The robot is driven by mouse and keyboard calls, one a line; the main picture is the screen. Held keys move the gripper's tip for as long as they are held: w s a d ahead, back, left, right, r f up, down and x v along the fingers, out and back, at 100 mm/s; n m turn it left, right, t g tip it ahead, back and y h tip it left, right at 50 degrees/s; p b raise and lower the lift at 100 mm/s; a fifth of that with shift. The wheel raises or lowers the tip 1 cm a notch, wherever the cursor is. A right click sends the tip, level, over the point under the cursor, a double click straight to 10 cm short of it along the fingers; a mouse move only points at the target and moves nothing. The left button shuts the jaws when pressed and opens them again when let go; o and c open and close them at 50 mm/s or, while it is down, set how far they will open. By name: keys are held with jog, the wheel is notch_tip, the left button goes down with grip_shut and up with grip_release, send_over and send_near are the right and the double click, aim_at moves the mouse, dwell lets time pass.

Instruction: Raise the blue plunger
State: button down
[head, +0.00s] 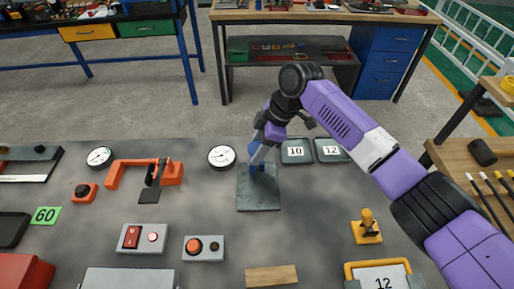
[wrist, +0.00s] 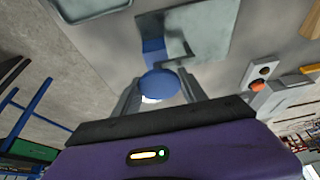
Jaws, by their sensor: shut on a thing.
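The blue plunger stands on a flat grey-green base plate (head: 259,196) in the middle of the table. In the head view my purple arm reaches in from the right and its gripper (head: 258,152) is at the plunger, hiding part of it. In the wrist view the plunger's round blue knob (wrist: 159,84) sits between the two fingers of my gripper (wrist: 160,93), and the fingers are shut on it. A blue block (wrist: 154,50) at the plunger's foot and a dark bent bracket show on the plate (wrist: 205,30) beyond the knob.
Gauges (head: 221,156), tiles marked 10 (head: 296,151) and 12 (head: 332,150), an orange clamp (head: 145,172), a red switch box (head: 144,238), a button box (head: 204,248) and a yellow lever (head: 367,227) stand around the plate. Grey table (head: 315,215) is bare right of it.

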jog(key=shift+r+p, duration=0.55)
jog(key=shift+r, duration=1)
jog(key=c, duration=0.6)
grip_release()
jog(key=shift+r, duration=0.15)
jog(key=shift+c, duration=0.2)
jog(key=b+v, duration=0.1)
jog(key=v, duration=0.6)
jog(key=shift+d+r+b, duration=0.2)
jog(key=shift+r+b, duration=0.1)
jog(key=shift+b, duration=0.05)
